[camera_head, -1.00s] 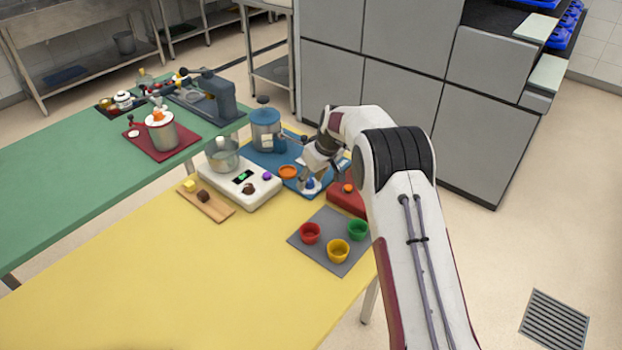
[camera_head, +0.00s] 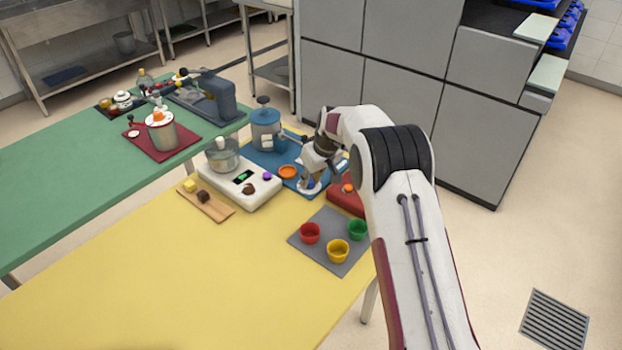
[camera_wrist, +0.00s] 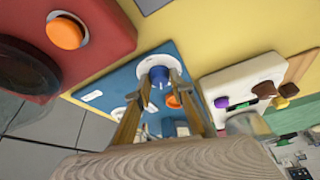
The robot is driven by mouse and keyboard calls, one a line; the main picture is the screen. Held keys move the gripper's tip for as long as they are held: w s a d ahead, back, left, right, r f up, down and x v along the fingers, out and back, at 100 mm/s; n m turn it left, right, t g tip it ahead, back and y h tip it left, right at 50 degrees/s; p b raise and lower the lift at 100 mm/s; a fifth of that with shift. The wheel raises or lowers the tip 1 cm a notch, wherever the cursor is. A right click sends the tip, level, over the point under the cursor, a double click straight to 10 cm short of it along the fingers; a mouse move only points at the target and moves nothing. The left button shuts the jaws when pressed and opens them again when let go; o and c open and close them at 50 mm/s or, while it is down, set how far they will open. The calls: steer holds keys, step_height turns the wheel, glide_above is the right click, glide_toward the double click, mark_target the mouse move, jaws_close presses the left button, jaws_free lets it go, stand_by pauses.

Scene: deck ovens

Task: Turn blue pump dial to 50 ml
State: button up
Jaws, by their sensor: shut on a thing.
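The blue pump dial (camera_wrist: 159,73) sits on a white round face on the blue board (camera_wrist: 185,62) in the wrist view. My gripper (camera_wrist: 161,84) has one finger on each side of the dial and is shut on it. In the head view my gripper (camera_head: 311,184) is down at the near right part of the blue board (camera_head: 262,160), and its fingers hide most of the dial there. The dial's scale and pointer are too small to read.
A red box (camera_head: 340,203) with an orange knob (camera_wrist: 65,32) stands close to my gripper. A grey mat (camera_head: 312,251) with red, yellow and green cups lies in front.

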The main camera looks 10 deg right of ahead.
steer(key=shift+a+m, duration=0.1)
steer(key=shift+m, duration=0.3)
steer(key=shift+s+a+m+h, duration=0.1)
steer(key=shift+m+h, duration=0.45)
steer(key=shift+m, duration=0.65)
steer(key=shift+a+m+h, duration=0.1)
steer(key=shift+m+h, duration=0.45)
steer(key=shift+m, duration=0.65)
steer(key=shift+f+m, duration=0.1)
steer(key=shift+m, duration=0.3)
steer(key=o, duration=1.1)
steer(key=shift+t, duration=0.3)
steer(key=v, duration=1.2)
steer(key=shift+a, duration=0.1)
